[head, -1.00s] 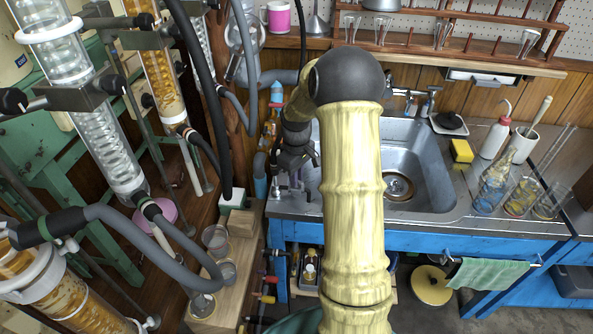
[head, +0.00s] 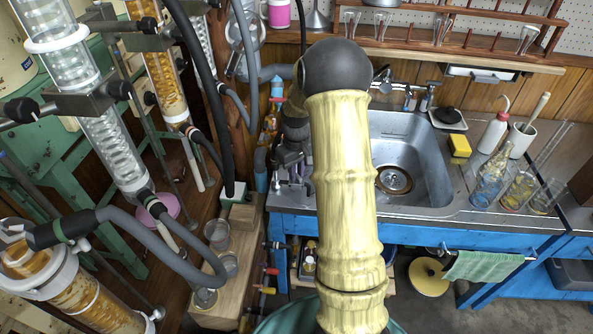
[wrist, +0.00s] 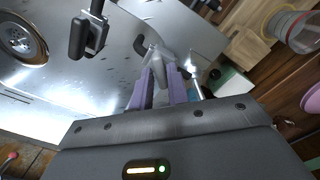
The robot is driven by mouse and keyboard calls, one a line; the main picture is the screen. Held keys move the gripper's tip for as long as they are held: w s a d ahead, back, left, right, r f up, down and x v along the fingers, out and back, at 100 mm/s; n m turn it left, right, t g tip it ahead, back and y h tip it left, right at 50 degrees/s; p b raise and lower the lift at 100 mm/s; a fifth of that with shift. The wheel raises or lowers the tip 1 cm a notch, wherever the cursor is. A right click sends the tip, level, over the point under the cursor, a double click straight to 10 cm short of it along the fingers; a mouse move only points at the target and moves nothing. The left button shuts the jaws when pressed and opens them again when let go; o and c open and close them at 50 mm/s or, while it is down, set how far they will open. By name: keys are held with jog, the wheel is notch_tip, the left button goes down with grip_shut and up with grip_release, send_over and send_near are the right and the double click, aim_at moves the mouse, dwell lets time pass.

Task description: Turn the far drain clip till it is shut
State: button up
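In the wrist view the purple fingertips of my gripper (wrist: 164,85) sit close together on both sides of a pale grey lever, which I take for the far drain clip (wrist: 156,62). They look shut on it, though the contact itself is partly hidden. A second, dark clip or lever (wrist: 82,36) stands apart to the upper left in the wrist view. In the head view my gripper (head: 288,178) points down at the left end of the sink deck; the clip there is too small to make out.
The steel sink (head: 440,195) with its drain (head: 394,180) lies right of my gripper. Glass cups (head: 217,233) stand on a wooden block (head: 238,262) to the left. Hoses and glass columns (head: 113,150) crowd the far left. Flasks (head: 490,187) stand right of the sink.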

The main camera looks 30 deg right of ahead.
aim_at(297, 174)
jog(key=shift+o, duration=1.3)
jog(key=shift+r, duration=0.1)
notch_tip(297, 174, up, 17)
jog(key=p, duration=0.2)
jog(key=shift+r, duration=0.1)
jog(key=s+a+f+m+t, duration=0.1)
jog(key=s+a+f, duration=0.2)
jog(key=s+a, duration=0.4)
jog(key=s+a+f+t, duration=0.1)
jog(key=s+a+f, duration=0.2)
jog(key=s+a, duration=0.5)
jog(key=s, duration=0.4)
jog(key=shift+a+f+m+t, duration=0.2)
jog(key=shift+m+t, duration=0.1)
jog(key=shift+m, duration=0.1)
